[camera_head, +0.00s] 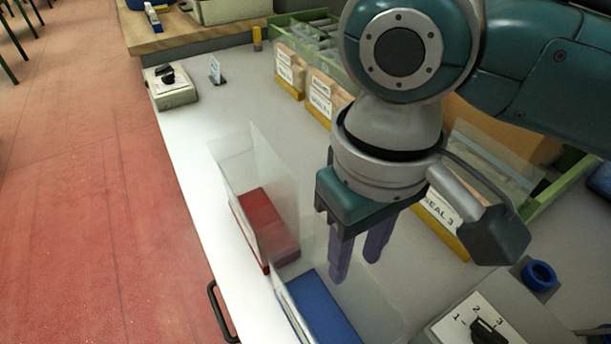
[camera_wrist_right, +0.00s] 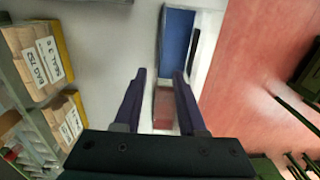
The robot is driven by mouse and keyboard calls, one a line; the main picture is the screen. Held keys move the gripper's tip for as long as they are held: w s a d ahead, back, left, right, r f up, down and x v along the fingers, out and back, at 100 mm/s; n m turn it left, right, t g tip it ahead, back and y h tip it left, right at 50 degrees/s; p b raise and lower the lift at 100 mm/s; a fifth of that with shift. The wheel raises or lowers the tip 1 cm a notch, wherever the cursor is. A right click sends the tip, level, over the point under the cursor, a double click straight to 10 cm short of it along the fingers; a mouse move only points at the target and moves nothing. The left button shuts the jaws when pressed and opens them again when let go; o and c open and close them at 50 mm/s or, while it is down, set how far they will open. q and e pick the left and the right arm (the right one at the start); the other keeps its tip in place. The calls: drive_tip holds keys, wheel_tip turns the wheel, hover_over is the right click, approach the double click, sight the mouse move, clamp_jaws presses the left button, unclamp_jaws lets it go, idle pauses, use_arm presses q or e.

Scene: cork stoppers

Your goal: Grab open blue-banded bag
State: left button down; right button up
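The blue-banded bag (camera_head: 325,307) stands on the white table at the front, a clear open-topped bag with a blue band at its base, cut off by the bottom edge. Its blue band also shows in the right wrist view (camera_wrist_right: 177,38), beyond my fingertips. A clear bag with a red band (camera_head: 268,228) stands behind it; its red part shows between my fingers in the wrist view (camera_wrist_right: 163,108). My right gripper (camera_head: 355,268) points down, fingers apart and empty, above the table beside the blue-banded bag. The exact height gap is hard to tell. My left gripper is out of view.
Labelled boxes of stoppers stand in a green-edged rack (camera_head: 284,70) at the back right. A dial box (camera_head: 478,325) and a blue ring (camera_head: 538,273) are at the front right. A switch box (camera_head: 171,86) sits far left. The table's left edge drops to red floor.

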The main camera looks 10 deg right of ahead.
wheel_tip(320, 180, down, 4)
drive_tip(key=shift+r, duration=0.2)
drive_tip(key=shift+c, duration=0.2)
clamp_jaws()
idle(1.1)
